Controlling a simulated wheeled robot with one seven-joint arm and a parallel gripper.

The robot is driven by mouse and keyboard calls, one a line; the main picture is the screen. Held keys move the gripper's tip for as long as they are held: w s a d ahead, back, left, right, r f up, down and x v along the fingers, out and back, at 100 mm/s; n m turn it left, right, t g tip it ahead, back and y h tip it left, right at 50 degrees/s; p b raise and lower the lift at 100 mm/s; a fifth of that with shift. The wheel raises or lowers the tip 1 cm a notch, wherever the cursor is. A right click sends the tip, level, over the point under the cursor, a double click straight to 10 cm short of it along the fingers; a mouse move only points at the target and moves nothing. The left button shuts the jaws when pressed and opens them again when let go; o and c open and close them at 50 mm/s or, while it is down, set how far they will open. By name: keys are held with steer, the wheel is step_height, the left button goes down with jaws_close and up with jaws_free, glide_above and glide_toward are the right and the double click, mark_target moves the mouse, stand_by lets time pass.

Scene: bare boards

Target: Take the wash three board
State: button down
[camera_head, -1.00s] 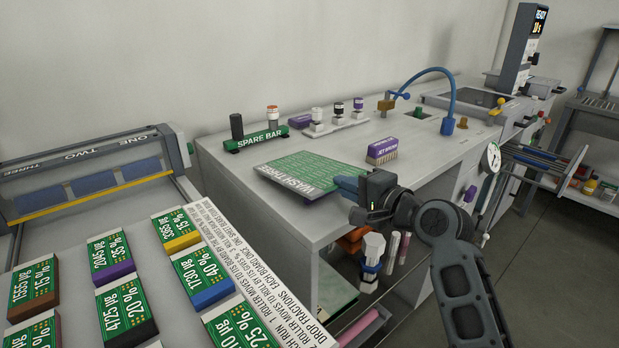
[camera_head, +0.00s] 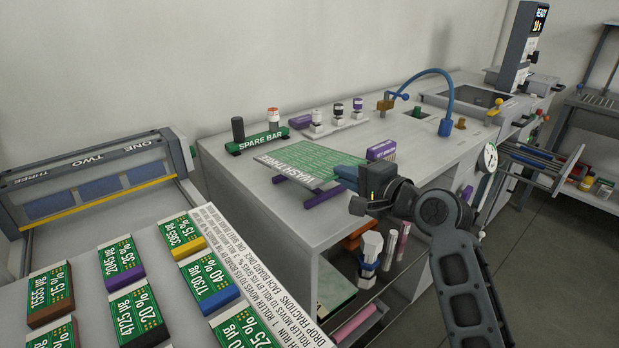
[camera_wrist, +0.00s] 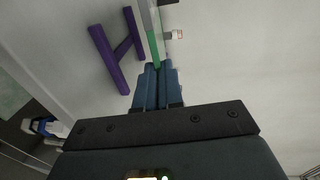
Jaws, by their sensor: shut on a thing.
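The green wash three board (camera_head: 312,160), with a pale label strip along its near edge, is held flat above the bench. My gripper (camera_head: 347,176) is shut on its right side. In the wrist view the fingers (camera_wrist: 158,68) are closed on the board (camera_wrist: 152,30), which shows nearly edge-on. A purple stand (camera_head: 324,195) is on the bench under the board, with a visible gap between them. The purple stand (camera_wrist: 117,58) also shows in the wrist view, apart from the board. The board's underside is hidden in the head view.
Behind the board are the green SPARE BAR (camera_head: 257,141) and a rack of capped bottles (camera_head: 337,124). A purple brush block (camera_head: 382,150) stands just right of the board. A tray of labelled green blocks (camera_head: 208,280) is at lower left.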

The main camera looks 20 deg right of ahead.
steer(key=shift+r, duration=0.1)
steer(key=s+d+r+p, duration=0.1)
steer(key=s+r+p, duration=0.2)
steer(key=s+p, duration=0.1)
steer(key=shift+s+d+r+p, duration=0.35)
steer(key=shift+s+r, duration=0.05)
steer(key=shift+s, duration=0.45)
